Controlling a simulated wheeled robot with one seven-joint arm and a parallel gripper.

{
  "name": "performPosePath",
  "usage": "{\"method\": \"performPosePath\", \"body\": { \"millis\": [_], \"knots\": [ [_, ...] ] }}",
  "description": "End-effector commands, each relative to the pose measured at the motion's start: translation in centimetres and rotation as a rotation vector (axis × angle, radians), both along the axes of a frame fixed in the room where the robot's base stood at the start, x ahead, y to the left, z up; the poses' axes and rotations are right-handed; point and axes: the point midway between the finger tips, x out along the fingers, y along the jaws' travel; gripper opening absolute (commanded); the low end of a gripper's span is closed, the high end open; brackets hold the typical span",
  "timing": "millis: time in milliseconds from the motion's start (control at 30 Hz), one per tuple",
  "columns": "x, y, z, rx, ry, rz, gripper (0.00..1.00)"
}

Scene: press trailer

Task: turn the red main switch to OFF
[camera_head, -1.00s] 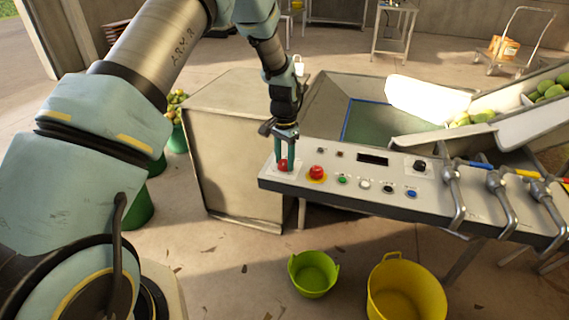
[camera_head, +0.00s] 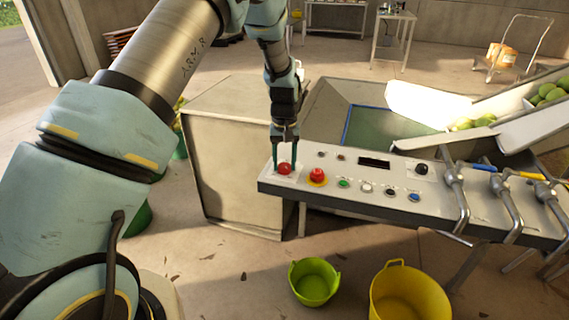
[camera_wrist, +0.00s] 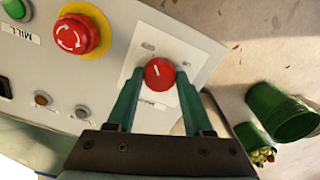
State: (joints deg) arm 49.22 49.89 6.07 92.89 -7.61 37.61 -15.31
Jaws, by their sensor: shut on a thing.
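The red main switch (camera_head: 285,169) is a round red knob on a white plate at the left end of the control panel (camera_head: 330,199). In the wrist view the red knob (camera_wrist: 160,74) shows a short white pointer line, and the small markings on its plate are too small to read. My gripper (camera_head: 285,164) points down at it from above. In the wrist view its two green fingers (camera_wrist: 159,80) stand on opposite sides of the knob, shut on it. The fingers hide part of the plate.
A red emergency stop on a yellow ring (camera_head: 317,176) sits just right of the switch. Several small buttons, a display (camera_head: 374,163) and a black knob (camera_head: 421,169) lie farther right. Pipe levers (camera_head: 455,190) stand at the panel's right. Green (camera_head: 314,281) and yellow (camera_head: 410,294) tubs are on the floor.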

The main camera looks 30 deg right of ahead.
Motion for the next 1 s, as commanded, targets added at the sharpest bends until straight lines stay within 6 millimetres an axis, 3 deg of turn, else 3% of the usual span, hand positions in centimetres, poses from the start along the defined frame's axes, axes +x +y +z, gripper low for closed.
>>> {"method": "performPosePath", "body": {
  "millis": [700,733,1000],
  "knots": [
    [0.05,-0.01,0.06,0.0,-0.001,0.078,0.0],
    [0.05,0.0,0.06,0.0,-0.001,0.078,0.53],
    [0.03,0.0,0.03,0.0,0.0,0.077,0.81]
  ]
}}
